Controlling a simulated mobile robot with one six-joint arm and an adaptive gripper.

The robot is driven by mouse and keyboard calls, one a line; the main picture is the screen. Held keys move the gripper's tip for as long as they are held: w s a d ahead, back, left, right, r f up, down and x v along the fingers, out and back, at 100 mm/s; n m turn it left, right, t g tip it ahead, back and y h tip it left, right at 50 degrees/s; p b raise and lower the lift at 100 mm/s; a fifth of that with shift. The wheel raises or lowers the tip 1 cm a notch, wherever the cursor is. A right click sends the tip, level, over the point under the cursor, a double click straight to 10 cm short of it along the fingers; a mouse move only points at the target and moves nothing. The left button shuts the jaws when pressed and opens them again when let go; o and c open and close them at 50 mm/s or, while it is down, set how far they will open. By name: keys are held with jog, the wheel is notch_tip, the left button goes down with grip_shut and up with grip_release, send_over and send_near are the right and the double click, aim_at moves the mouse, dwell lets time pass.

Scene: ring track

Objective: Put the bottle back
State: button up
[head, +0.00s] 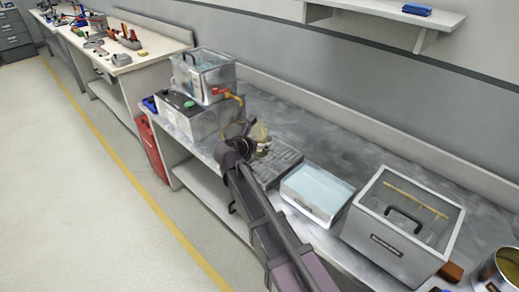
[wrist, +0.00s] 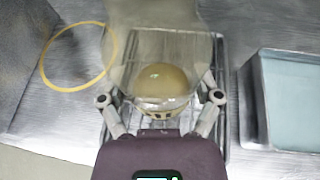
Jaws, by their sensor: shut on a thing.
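The bottle (wrist: 160,45) is clear with yellowish contents; the wrist view looks at it from close by. My gripper (wrist: 160,103) is shut on it, one finger on each side. In the head view the bottle (head: 259,132) shows small at the end of my arm, partly hidden by my gripper (head: 257,146). It is over or near a dark ribbed rack (head: 283,163); I cannot tell whether it touches it. A yellow ring (wrist: 43,73) lies on the metal bench, left of the bottle in the wrist view.
A tray of pale blue liquid (head: 318,188) stands right of the rack, then a grey lidded box (head: 385,246). A clear tank (head: 205,72) with a red tap sits on a grey box (head: 205,122) to the left. A metal can (head: 497,272) is at the far right. Bench behind is clear.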

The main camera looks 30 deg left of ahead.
jog(key=shift+f, duration=0.1)
jog(key=shift+f+b, duration=1.65)
jog(key=shift+b, duration=0.1)
jog(key=shift+f, duration=0.1)
jog(key=o, duration=1.1)
jog(key=shift+r, duration=0.2)
jog(key=p+v, duration=0.4)
jog(key=v, duration=0.8)
jog(key=shift+p, duration=0.3)
jog(key=shift+f, duration=0.1)
